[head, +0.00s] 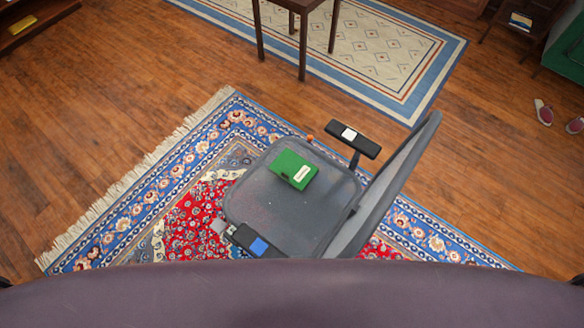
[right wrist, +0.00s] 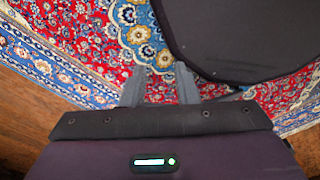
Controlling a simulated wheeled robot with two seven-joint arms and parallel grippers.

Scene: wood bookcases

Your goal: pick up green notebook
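The green notebook (head: 294,169) lies on the grey seat of an office chair (head: 255,200) in the head view. It has a white label on its cover and lies at a slant. My right gripper (right wrist: 160,84) shows in the right wrist view with its two fingers apart and nothing between them. It points down over the patterned rug, to the left of the dark chair seat (right wrist: 235,35). The notebook does not show in the right wrist view. My left gripper is not in view.
The chair's backrest (head: 392,183) rises at the right of the seat, with armrests (head: 353,139) at the far and near sides. The chair stands on a red and blue rug (head: 185,150). A wooden table (head: 297,5) stands beyond. Bare wood floor (head: 90,110) lies left.

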